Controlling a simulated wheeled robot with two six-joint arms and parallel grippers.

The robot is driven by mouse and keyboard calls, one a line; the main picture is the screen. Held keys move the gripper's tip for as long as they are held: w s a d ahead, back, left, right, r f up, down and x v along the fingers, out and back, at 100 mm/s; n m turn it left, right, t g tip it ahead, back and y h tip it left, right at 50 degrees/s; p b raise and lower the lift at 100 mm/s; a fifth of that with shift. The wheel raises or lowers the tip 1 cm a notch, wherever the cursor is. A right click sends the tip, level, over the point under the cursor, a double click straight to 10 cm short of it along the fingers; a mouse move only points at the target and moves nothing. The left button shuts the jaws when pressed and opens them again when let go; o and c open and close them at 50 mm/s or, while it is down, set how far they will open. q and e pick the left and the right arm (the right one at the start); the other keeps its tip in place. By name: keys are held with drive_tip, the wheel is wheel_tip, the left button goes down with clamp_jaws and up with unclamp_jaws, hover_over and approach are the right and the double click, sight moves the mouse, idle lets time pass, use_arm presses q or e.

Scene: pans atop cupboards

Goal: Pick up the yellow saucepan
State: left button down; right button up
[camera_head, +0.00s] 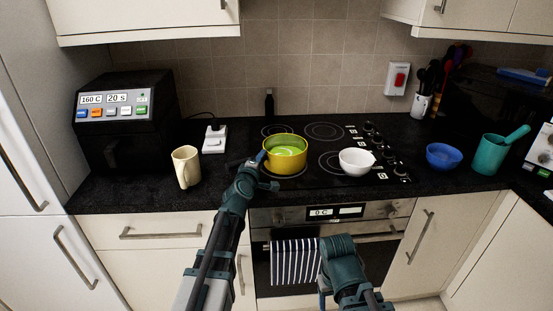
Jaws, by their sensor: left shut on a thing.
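The yellow saucepan (286,162) is upright at the front left of the black hob, with a yellow-green inside. My left gripper (261,164) is at its left side, shut on it. The handle is hidden behind the gripper. I cannot tell whether the pan's base touches the hob or is slightly above it. My right arm is low in front of the oven, and its fingers are not clearly visible.
A cream mug (186,167) and a white scale-like device (214,139) are left. A striped towel (294,262) hangs on the oven.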

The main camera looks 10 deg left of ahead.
idle(0.6)
use_arm(q)
wheel_tip(320, 180, up, 4)
drive_tip(key=p, duration=0.4)
drive_tip(key=s+d+r+p, duration=0.1)
drive_tip(key=s+d, duration=1)
drive_tip(key=shift+d, duration=0.3)
use_arm(e)
wheel_tip(320, 180, up, 5)
